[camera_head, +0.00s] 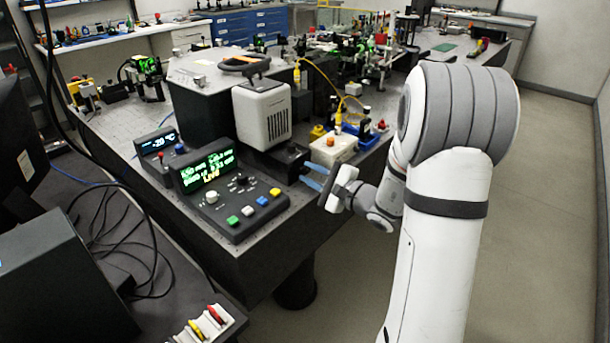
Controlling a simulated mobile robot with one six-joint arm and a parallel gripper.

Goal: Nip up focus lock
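I cannot tell whether this knob is the focus lock; no label is readable. I cannot tell whether the fingers touch the block.
A control console (238,205) with green readouts and coloured buttons stands in front, left of my gripper. A small display box (158,146) reads -20 °C. Open floor (545,200) lies to the right.

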